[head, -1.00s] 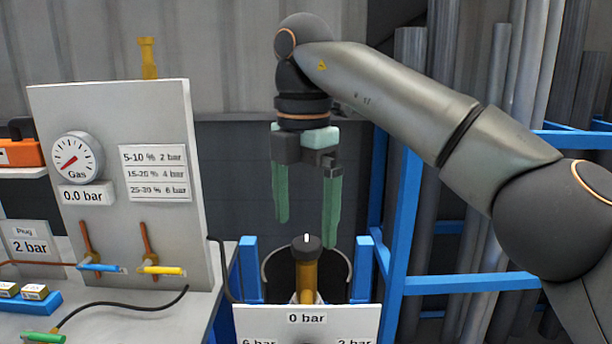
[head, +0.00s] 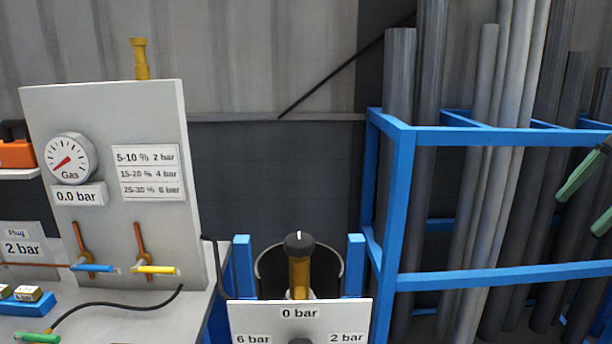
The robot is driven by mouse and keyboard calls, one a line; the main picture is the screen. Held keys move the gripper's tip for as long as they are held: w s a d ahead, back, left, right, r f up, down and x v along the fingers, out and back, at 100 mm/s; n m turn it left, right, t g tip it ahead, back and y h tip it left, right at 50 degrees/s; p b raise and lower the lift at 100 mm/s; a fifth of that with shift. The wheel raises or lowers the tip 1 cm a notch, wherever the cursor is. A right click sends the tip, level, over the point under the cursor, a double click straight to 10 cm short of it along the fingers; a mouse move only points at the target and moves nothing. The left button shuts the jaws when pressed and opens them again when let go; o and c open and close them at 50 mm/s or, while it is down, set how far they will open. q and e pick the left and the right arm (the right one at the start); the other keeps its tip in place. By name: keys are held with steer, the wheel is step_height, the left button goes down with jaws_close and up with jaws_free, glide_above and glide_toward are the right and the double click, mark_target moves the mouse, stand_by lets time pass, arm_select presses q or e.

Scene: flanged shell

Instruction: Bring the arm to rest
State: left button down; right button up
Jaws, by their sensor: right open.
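My right gripper (head: 592,196) shows only in part at the right edge of the head view. Its green fingers are apart and hold nothing that I can see. It is in front of the grey pipes, well to the right of the brass fitting with the black knob (head: 299,244). The rest of the right arm is out of the frame. My left gripper is not in view.
A grey gas panel (head: 104,235) with a dial gauge (head: 71,158) stands at the left. A white pressure sign (head: 300,312) is at the bottom middle. A blue rack (head: 398,220) holds tall grey pipes (head: 484,150). The space above the black knob is clear.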

steer(key=w+a+f+n+t+y, duration=0.1)
steer(key=w+a+f+t+y, duration=0.15)
steer(key=a+f, duration=0.5)
steer(key=w+a+f+n+t+y, duration=0.1)
steer(key=w+a+f+n+y, duration=0.3)
steer(key=f, duration=0.7)
steer(key=a+f+m+t+y, duration=0.1)
steer(key=a+f+t+y, duration=0.1)
steer(key=a+f, duration=0.6)
steer(key=s+d+f+m+t+h, duration=0.25)
steer(key=s+f+m, duration=0.2)
steer(key=f, duration=0.35)
steer(key=s+d+f+m+t+h, duration=0.25)
steer(key=s+f+h, duration=0.2)
steer(key=f, duration=0.35)
steer(key=s+d+f+m+g+h, duration=0.1)
steer(key=s+d+f+g+h, duration=0.15)
steer(key=s+f, duration=0.4)
steer(key=s+d+f+m+g+h, duration=0.2)
steer(key=s+d+f, duration=0.1)
steer(key=s, duration=0.7)
steer(key=s+a+r+m+t+y+p, duration=0.1)
steer(key=a+m, duration=0.7)
steer(key=a, duration=1.1)
steer(key=s+p, duration=0.1)
steer(key=p, duration=0.1)
steer(key=shift+s+m+p, duration=0.15)
steer(key=shift+m+p, duration=0.15)
